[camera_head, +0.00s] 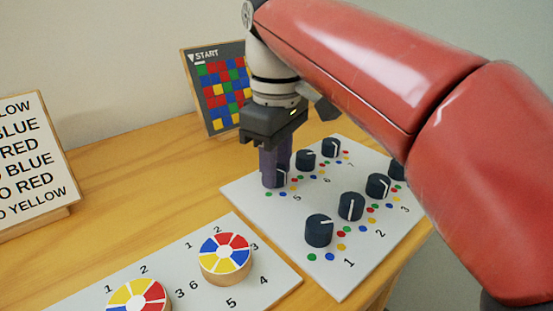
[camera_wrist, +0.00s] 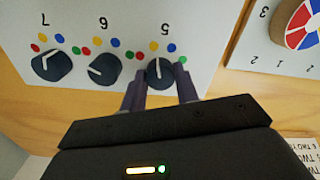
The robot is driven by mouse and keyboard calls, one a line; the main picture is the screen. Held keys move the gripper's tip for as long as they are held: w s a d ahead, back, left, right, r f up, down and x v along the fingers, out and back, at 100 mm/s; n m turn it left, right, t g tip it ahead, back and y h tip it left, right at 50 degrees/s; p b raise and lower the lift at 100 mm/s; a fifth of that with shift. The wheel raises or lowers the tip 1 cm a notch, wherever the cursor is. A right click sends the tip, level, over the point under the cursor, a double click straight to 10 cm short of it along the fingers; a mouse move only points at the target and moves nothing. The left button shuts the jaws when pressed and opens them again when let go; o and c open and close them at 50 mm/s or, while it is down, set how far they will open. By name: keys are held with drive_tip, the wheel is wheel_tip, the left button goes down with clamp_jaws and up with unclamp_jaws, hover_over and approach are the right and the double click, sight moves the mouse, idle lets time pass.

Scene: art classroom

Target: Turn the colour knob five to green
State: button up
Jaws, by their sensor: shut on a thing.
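Colour knob five is a dark round knob with a white pointer line, and in the wrist view (camera_wrist: 160,75) it sits below the upside-down number 5. Its pointer is directed up the picture, between the yellow dot (camera_wrist: 152,47) and the blue dot (camera_wrist: 171,47). Its red dot (camera_wrist: 139,56) is at left and its green dot (camera_wrist: 182,60) at right. My gripper (camera_wrist: 160,90) has its purple fingers on both sides of the knob, shut on it. In the head view my gripper (camera_head: 276,170) comes down from above and hides most of the knob.
Knob six (camera_wrist: 104,70) and knob seven (camera_wrist: 52,65) stand in the same row. A nearer row holds knob one (camera_head: 319,230) and others on the white panel (camera_head: 300,262). Colour wheels (camera_head: 226,258), a START colour-grid board (camera_head: 220,90) and a text sign (camera_head: 35,160) stand nearby.

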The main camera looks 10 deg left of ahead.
drive_tip(key=m+p, duration=0.3)
drive_tip(key=m, duration=0.1)
drive_tip(key=shift+r, duration=0.2)
drive_tip(key=m+p, duration=0.2)
drive_tip(key=m, duration=0.2)
drive_tip(key=shift+m+p, duration=0.3)
drive_tip(key=shift+p, duration=0.05)
drive_tip(key=m+p, duration=0.1)
drive_tip(key=m, duration=0.2)
drive_tip(key=shift+f, duration=0.1)
drive_tip(key=shift+f+m, duration=0.1)
drive_tip(key=shift+m, duration=1.9)
drive_tip(key=o, duration=1)
drive_tip(key=shift+c, duration=0.2)
